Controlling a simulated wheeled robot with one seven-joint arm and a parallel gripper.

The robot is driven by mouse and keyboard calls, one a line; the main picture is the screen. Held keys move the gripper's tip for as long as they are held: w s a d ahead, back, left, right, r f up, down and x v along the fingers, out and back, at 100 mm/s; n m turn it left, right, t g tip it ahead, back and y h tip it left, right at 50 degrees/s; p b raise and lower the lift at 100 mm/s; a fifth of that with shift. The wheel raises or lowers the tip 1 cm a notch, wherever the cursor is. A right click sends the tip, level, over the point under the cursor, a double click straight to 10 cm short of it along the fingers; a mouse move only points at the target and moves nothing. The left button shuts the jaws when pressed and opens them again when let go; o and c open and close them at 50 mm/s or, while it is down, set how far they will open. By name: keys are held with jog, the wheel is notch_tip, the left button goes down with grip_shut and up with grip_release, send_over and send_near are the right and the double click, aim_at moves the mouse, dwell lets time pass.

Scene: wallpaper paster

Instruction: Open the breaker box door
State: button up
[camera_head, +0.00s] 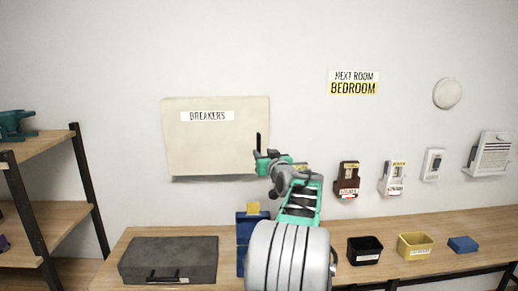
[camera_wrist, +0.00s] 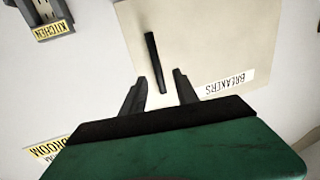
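The breaker box door (camera_head: 215,145) is a beige panel on the wall with a "BREAKERS" label, and it looks shut. Its black vertical bar handle (camera_head: 258,141) is near the right edge. My gripper (camera_head: 262,158) is at the lower right of the door, close to the handle. In the wrist view the door (camera_wrist: 220,45) appears upside down and the handle (camera_wrist: 154,62) runs toward the gap between my two fingers (camera_wrist: 160,92). The fingers are apart, with the handle's end about between their tips. I cannot tell whether they touch it.
A wooden table (camera_head: 400,275) below holds a dark grey case (camera_head: 168,260), a blue item (camera_head: 244,230), a black bin (camera_head: 365,250), a yellow bin (camera_head: 415,245) and a blue block (camera_head: 463,244). Wall switches (camera_head: 347,178) hang to the right. A shelf (camera_head: 55,205) stands left.

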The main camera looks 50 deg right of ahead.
aim_at(259, 147)
jog(key=p+x, duration=0.1)
jog(key=x, duration=0.3)
jog(key=p+x, duration=0.2)
jog(key=x, duration=0.1)
jog(key=shift+w+d+r, duration=0.15)
jog(key=shift+d+r, duration=0.05)
jog(key=shift+d, duration=0.25)
jog(key=shift+c, duration=0.3)
grip_shut()
dwell(0.6)
